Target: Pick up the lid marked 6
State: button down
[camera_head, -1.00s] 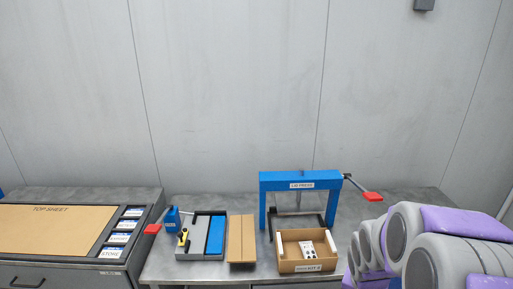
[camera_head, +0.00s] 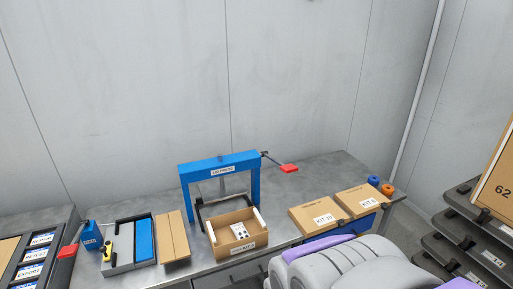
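I cannot make out a lid plainly marked 6. Two closed cardboard boxes stand on the bench at the right: one box (camera_head: 312,207) has a label starting "KIT", and the other box (camera_head: 357,193) has a "KIT" label with a small digit I cannot read surely. A flat brown cardboard piece (camera_head: 172,238) lies left of the press, with no mark visible. An open kit box (camera_head: 244,247) with a white card inside sits in front of the blue lid press (camera_head: 221,168). My grey and purple arm fills the lower right; my gripper is not in view.
A grey tray (camera_head: 120,250) with a blue block and yellow tool is at the left. The press's red handle (camera_head: 289,168) sticks out rightward. Blue and orange round items (camera_head: 388,189) stand at the bench end.

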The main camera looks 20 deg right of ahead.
aim_at(362, 200)
jog(key=z, duration=1.3)
